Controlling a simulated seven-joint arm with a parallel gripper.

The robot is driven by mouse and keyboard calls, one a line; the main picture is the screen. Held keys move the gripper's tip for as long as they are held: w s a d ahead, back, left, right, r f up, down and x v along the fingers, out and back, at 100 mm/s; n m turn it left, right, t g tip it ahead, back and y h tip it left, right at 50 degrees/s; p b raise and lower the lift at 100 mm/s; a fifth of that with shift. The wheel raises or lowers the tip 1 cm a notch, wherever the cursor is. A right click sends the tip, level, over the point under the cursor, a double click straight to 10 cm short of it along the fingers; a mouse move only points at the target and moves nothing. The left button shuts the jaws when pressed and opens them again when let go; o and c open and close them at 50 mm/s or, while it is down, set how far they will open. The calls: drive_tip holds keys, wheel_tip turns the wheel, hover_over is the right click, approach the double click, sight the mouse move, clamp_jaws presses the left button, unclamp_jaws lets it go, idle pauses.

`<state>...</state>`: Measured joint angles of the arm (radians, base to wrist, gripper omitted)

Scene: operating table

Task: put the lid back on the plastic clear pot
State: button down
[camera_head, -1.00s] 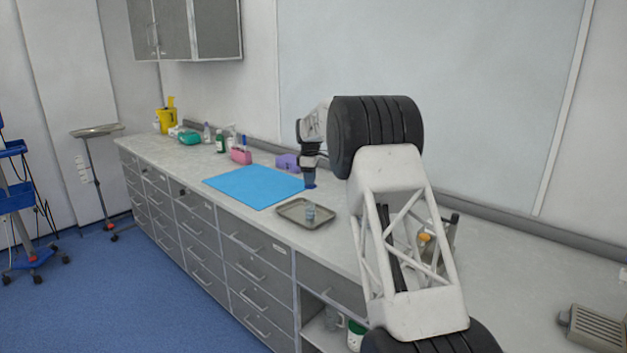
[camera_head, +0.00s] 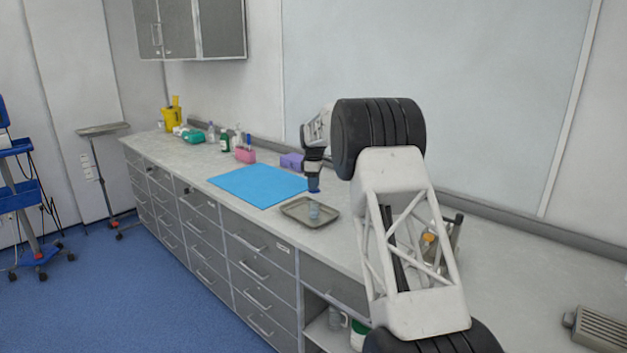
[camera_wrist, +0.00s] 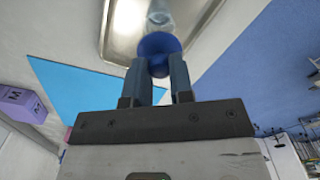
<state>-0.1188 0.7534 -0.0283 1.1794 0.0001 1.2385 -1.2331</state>
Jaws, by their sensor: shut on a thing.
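My gripper (camera_head: 314,184) is over the counter just right of the blue mat, near the tray's back edge. In the wrist view my gripper (camera_wrist: 158,75) is shut on a round blue lid (camera_wrist: 160,45), held between the fingertips. The lid also shows as a blue edge under the gripper in the head view (camera_head: 314,190). The clear pot (camera_head: 314,211) stands on the metal tray (camera_head: 293,217), in front of the gripper. In the wrist view the pot (camera_wrist: 160,14) shows partly, just beyond the lid and cut by the top edge. The lid is apart from the pot in the head view.
The blue mat (camera_head: 255,186) lies left of the tray. A purple box (camera_head: 291,161) stands behind the gripper. A pink holder (camera_head: 245,155) and several bottles stand farther back along the wall. A rack (camera_head: 446,240) is partly hidden behind my arm. Counter (camera_head: 265,222) in front of the mat is bare.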

sight(314, 192)
drive_tip(key=shift+f, duration=2.15)
drive_tip(key=shift+f, duration=0.2)
idle(1.4)
drive_tip(key=shift+c, duration=2.2)
unclamp_jaws()
drive_tip(key=shift+r, duration=0.25)
drive_tip(key=shift+r, duration=3.25)
drive_tip(key=shift+c, duration=0.2)
clamp_jaws()
